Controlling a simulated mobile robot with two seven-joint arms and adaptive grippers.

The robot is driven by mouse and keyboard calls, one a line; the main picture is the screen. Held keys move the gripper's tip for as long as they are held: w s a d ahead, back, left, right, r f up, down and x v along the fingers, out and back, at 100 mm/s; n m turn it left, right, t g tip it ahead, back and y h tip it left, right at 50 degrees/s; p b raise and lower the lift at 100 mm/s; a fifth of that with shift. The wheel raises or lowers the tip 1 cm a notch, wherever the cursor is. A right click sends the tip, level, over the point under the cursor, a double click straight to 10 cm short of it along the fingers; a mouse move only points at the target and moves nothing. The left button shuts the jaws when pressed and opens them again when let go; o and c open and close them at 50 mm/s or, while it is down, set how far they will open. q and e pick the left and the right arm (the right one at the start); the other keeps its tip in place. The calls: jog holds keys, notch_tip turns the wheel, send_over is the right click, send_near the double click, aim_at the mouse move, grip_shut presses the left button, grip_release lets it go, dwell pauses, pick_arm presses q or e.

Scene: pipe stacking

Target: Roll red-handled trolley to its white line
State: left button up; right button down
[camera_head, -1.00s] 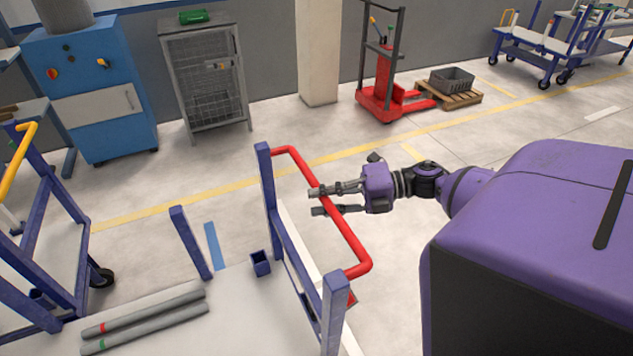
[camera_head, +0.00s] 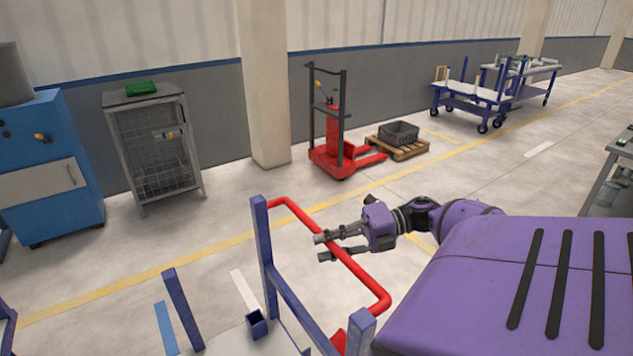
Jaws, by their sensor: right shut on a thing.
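The red handle (camera_head: 367,279) belongs to a trolley with blue posts (camera_head: 264,256), whose bed is mostly cut off by the lower edge of the head view. My right gripper (camera_head: 325,248) is shut on the side bar of this handle, with its fingers across the bar. A short white line (camera_head: 244,290) lies on the floor just left of the near blue post. Another white line (camera_head: 538,150) is farther off at the right. I cannot tell which one belongs to this trolley. My left gripper is out of view.
A blue cabinet (camera_head: 45,165) and a wire cage (camera_head: 160,150) stand along the left wall. A red stacker (camera_head: 333,145) and a pallet with a grey crate (camera_head: 399,132) stand beyond the handle. Another trolley (camera_head: 470,103) is far right. A workbench (camera_head: 622,150) is at the right edge.

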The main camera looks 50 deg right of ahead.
jog(key=shift+w+d+r, duration=0.1)
jog(key=shift+d+r, duration=0.1)
jog(key=shift+d, duration=0.05)
jog(key=c, duration=2)
grip_release()
jog(key=shift+o, duration=1.4)
jog(key=shift+d, duration=0.15)
jog(key=shift+o, duration=0.3)
jog(key=shift+s+f, duration=0.1)
jog(key=shift+s, duration=0.1)
jog(key=v, duration=1.2)
